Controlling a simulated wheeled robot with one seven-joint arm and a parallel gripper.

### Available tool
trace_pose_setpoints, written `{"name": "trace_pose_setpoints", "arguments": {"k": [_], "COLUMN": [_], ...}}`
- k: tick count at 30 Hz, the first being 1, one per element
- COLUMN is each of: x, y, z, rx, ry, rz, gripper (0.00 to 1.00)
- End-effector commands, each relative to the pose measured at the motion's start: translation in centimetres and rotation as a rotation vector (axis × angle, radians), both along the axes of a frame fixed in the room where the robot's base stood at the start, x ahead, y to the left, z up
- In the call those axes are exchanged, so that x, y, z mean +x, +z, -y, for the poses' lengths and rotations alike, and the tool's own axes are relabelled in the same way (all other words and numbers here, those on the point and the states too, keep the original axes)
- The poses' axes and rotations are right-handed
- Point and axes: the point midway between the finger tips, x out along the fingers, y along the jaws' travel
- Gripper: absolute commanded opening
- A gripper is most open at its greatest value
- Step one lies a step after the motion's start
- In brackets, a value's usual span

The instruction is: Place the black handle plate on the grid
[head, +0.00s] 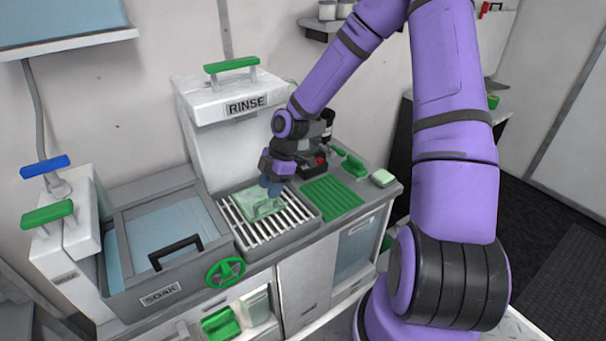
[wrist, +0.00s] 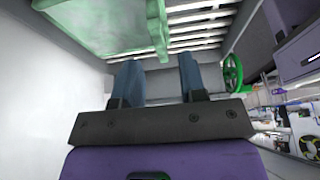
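A black handle (head: 176,250) stands at the front of the SOAK basin (head: 160,298). I cannot tell whether it belongs to a separate plate or to the basin's lid. The barred grid (head: 240,232) lies right of the basin, below the RINSE hood. A pale green plate (head: 256,206) with a green handle-like part rests on the grid. My gripper (head: 270,187) is just above this plate. In the wrist view my gripper (wrist: 158,72) has its two blue fingers apart with nothing between them. The pale green plate (wrist: 105,25) and the grid bars (wrist: 205,15) show beyond the fingertips.
The RINSE hood (head: 228,98) rises close behind the grid. A green ribbed mat (head: 332,198) and a pale green block (head: 383,178) lie to the right. A green wheel (head: 225,272) sticks out from the counter's front. Lower openings hold green items (head: 220,325).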

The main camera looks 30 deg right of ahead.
Motion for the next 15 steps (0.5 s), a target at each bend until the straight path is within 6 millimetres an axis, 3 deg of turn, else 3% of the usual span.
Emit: {"name": "trace_pose_setpoints", "arguments": {"k": [15], "x": [0.0], "y": [-0.2], "z": [9.9], "rx": [0.001], "ry": [-0.003], "rz": [0.0], "gripper": [0.38]}}
